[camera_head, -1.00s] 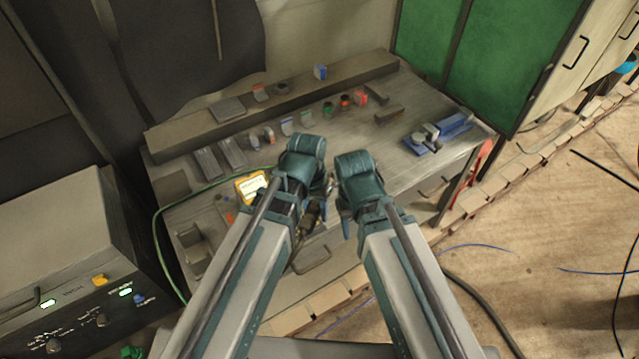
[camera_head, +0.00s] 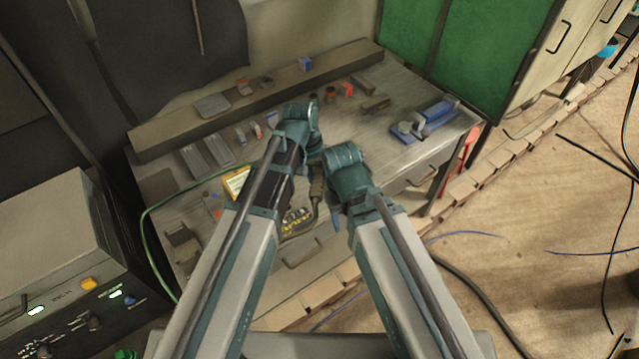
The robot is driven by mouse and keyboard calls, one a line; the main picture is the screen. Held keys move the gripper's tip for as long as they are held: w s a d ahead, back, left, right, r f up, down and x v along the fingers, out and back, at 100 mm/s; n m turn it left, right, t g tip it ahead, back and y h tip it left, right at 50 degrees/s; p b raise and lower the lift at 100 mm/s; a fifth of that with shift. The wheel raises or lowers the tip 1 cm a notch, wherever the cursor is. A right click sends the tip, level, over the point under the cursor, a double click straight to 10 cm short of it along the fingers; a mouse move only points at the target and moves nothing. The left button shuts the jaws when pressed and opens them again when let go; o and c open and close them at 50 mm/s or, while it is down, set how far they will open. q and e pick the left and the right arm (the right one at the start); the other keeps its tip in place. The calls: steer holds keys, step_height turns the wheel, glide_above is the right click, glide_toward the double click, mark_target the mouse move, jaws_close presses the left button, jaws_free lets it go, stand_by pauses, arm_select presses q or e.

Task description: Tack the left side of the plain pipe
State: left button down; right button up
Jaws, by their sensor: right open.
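I cannot pick out the plain pipe; my arms cover the front middle of the workbench (camera_head: 362,136). My left arm reaches over the bench, and its gripper is hidden behind the arm's own links. My right gripper (camera_head: 337,221) shows only in part, as a blue finger below the teal wrist, over the bench's front edge. It is open, and I see nothing between its fingers. A dark, cable-like piece (camera_head: 317,186) hangs between the two arms. Small yellow and black parts (camera_head: 297,221) show just below it.
A blue vise (camera_head: 428,121) stands at the bench's right end. A long raised beam (camera_head: 185,128) runs along the back with small parts on it. A yellow box (camera_head: 236,183) sits left of my left arm. A grey power unit (camera_head: 55,265) stands at the left.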

mark_target(321, 175)
arm_select(q)
steer(key=shift+w+d+f+b, duration=0.25)
steer(key=shift+w+f+b, duration=0.1)
steer(key=shift+f+b, duration=0.35)
steer(key=shift+w+d+f+b, duration=0.2)
steer(key=shift+w+f+b, duration=0.2)
steer(key=shift+f, duration=0.35)
steer(key=shift+f, duration=0.15)
steer(key=shift+w+d+f+b, duration=0.15)
steer(key=shift+f+b, duration=0.15)
steer(key=shift+b, duration=0.2)
steer(key=shift+r, duration=0.1)
stand_by(1.5)
steer(key=r+p, duration=0.2)
steer(key=s+a+r+p, duration=0.1)
steer(key=r+p, duration=0.2)
steer(key=s+r+p, duration=0.1)
steer(key=r+p, duration=0.2)
steer(key=shift+a+r, duration=0.1)
steer(key=shift+a, duration=0.05)
steer(key=shift+s, duration=0.1)
stand_by(0.7)
